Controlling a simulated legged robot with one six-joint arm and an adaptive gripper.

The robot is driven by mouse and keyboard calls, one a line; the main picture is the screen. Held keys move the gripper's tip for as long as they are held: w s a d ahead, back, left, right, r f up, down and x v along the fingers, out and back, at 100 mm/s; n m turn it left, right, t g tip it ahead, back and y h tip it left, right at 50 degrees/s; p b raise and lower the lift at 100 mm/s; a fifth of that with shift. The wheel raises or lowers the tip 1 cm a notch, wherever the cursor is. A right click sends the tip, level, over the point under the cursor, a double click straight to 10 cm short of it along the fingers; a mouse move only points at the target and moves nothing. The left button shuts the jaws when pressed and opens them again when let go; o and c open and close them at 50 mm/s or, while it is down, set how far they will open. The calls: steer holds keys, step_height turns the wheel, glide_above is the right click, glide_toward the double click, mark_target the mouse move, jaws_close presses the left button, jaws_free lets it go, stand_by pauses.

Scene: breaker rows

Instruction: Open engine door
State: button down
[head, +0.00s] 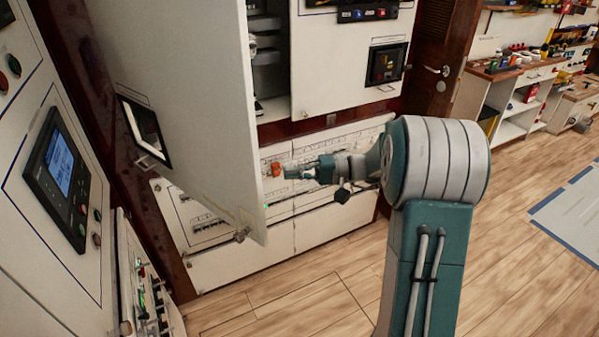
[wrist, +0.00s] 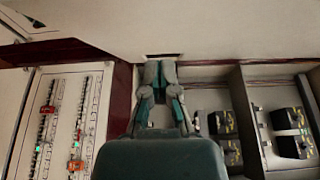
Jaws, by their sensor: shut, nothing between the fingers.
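A large white cabinet door (head: 190,90) stands swung open on the left in the head view. It has a black-framed window and a small handle (head: 150,160). I take it for the engine door, though no label is readable. My gripper (head: 290,172) is just right of the door's free edge, in front of the lower breaker panel. In the wrist view my gripper (wrist: 160,68) is shut and empty. Its tips are close to the lower edge of a white panel (wrist: 200,25), by a small dark slot; I cannot tell whether they touch.
A second white door (head: 335,60) with a black window is on the right of the cabinet. Breaker rows (wrist: 75,115) and dark breaker units (wrist: 290,120) show in the wrist view. A control panel (head: 50,170) stands at the left. The wooden floor (head: 540,270) at right is clear.

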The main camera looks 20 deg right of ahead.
steer(key=a, duration=0.8)
steer(key=shift+s+a, duration=0.3)
steer(key=shift+a, duration=0.05)
